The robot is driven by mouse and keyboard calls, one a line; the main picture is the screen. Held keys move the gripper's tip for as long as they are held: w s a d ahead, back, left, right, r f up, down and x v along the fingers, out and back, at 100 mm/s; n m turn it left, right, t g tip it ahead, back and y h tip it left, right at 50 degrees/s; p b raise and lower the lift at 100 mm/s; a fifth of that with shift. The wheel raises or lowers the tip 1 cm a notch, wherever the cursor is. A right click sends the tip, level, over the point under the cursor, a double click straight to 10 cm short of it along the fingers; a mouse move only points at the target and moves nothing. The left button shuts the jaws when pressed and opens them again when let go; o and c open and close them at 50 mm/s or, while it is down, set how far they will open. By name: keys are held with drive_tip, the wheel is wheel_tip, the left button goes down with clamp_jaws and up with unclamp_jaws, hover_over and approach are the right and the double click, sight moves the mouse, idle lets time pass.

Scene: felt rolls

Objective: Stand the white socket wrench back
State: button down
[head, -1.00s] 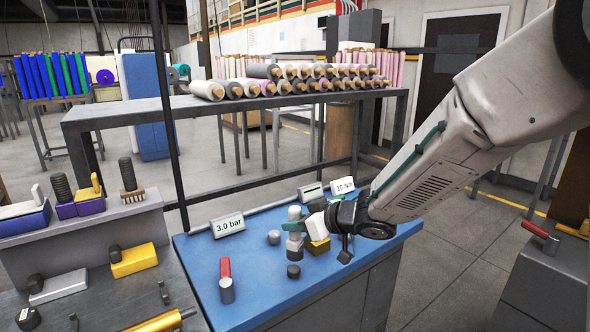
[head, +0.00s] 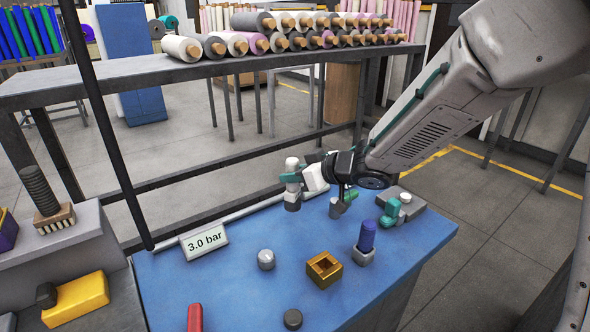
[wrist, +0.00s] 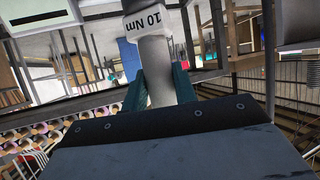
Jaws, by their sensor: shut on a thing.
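The white socket wrench (head: 292,164) is upright in my gripper (head: 291,178), at the back of the blue table in the head view. Its top is white and its lower end is dark. Teal fingers are shut around its middle. In the wrist view its pale shaft (wrist: 158,85) stands between the two fingers. A gold square block (head: 325,270) with a square opening on top sits on the table, right of and nearer than the wrench. The head view does not clearly show whether the wrench's lower end touches the table.
A "3.0 bar" sign (head: 204,241) stands at the back left. A round grey knob (head: 266,260), a black knob (head: 293,319), a red handle (head: 195,318) and a blue-handled piece in a grey block (head: 366,240) stand around the gold block. The table's front middle has free room.

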sight(297, 198)
drive_tip(key=shift+s, duration=0.1)
drive_tip(key=shift+f, duration=3)
drive_tip(key=shift+f, duration=0.55)
drive_tip(key=c, duration=1)
unclamp_jaws()
drive_tip(key=shift+c, duration=0.2)
drive_tip(key=v, duration=0.7)
drive_tip(key=shift+s+d, duration=0.25)
drive_tip(key=shift+s, duration=0.1)
drive_tip(key=shift+r, duration=0.1)
